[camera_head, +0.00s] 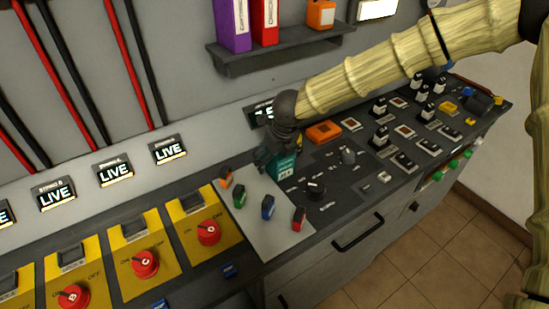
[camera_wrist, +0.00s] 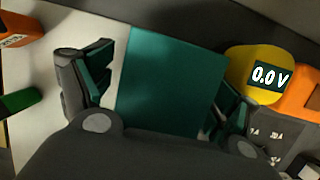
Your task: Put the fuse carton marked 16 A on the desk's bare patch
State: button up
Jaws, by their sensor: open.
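A teal carton (camera_head: 284,172) stands at the back right edge of a pale bare patch (camera_head: 262,242) of the desk. Its small white label is too blurred to read surely. My gripper (camera_head: 273,158) is over the carton from above, at its top end. In the wrist view, the teal carton (camera_wrist: 168,85) fills the space between the two fingers of my gripper (camera_wrist: 165,98). The fingers are apart, one on each side of the carton. The right finger is close to it; a gap shows at the left finger. The carton's lower part is hidden from the wrist.
Several small coloured pieces, including a blue one (camera_head: 268,207) and a red one (camera_head: 299,218), stand on the pale patch. A yellow meter reading 0.0 V (camera_wrist: 252,72) and an orange box (camera_head: 324,132) are close on the right. Red rotary switches (camera_head: 208,232) line the left.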

jog(key=v, duration=1.1)
jog(key=shift+s+r+b, duration=0.1)
jog(key=shift+r+b, duration=0.2)
jog(key=shift+r, duration=0.1)
jog(key=shift+d+r, duration=0.1)
